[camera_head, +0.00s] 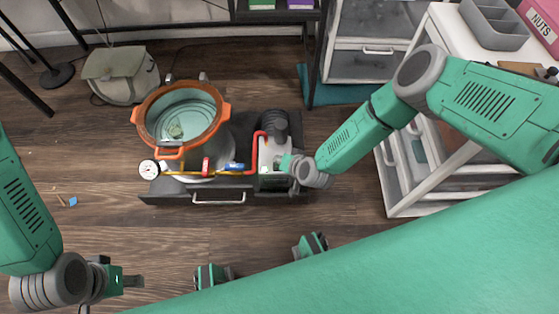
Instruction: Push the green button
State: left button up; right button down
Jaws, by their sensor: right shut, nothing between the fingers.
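My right arm reaches in from the right. My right gripper (279,166) is shut and empty, over or against the front part of this box. I cannot make out the green button for certain; the gripper and wrist cover part of the box. Whether the fingertips touch anything is unclear. My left gripper (132,281) is at the lower left, over the floor and far from the box. Its fingers are too small to tell open from shut.
An orange-rimmed pot (145,115) stands left of the box. A gauge (149,169) and a yellow pipe (228,173) run along the front. A white drawer cart (398,190) stands right, a bag (121,75) back left. The floor in front is mostly clear.

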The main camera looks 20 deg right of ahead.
jog(key=shift+r, duration=0.45)
jog(key=shift+p, duration=0.3)
notch_tip(320, 180, up, 6)
jog(key=p, duration=0.5)
